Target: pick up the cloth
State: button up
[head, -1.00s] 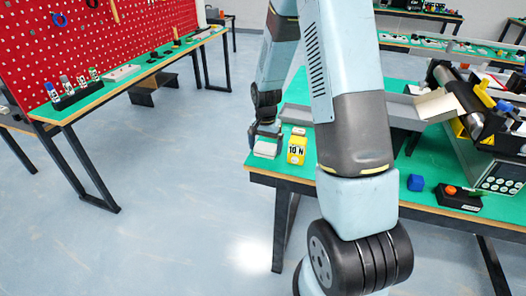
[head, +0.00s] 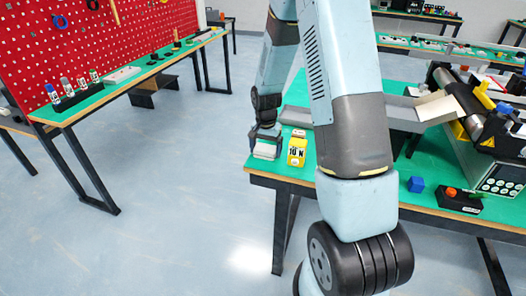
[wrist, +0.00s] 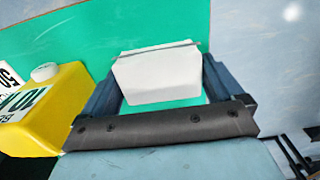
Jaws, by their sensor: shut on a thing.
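The cloth (head: 264,152) is a small white folded piece at the near left corner of the green table. In the wrist view the cloth (wrist: 158,78) sits between my dark fingers. My gripper (head: 265,143) points down at it and is shut on it, with one finger at each side in the wrist view. The cloth is low over the table top; I cannot tell whether it touches it. In the head view my gripper hides part of it.
A grey tray or chute (head: 296,115) lies behind. The table edge is close in front.

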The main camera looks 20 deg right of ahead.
aim_at(266, 148)
notch_tip(266, 148, up, 18)
dwell(0.5)
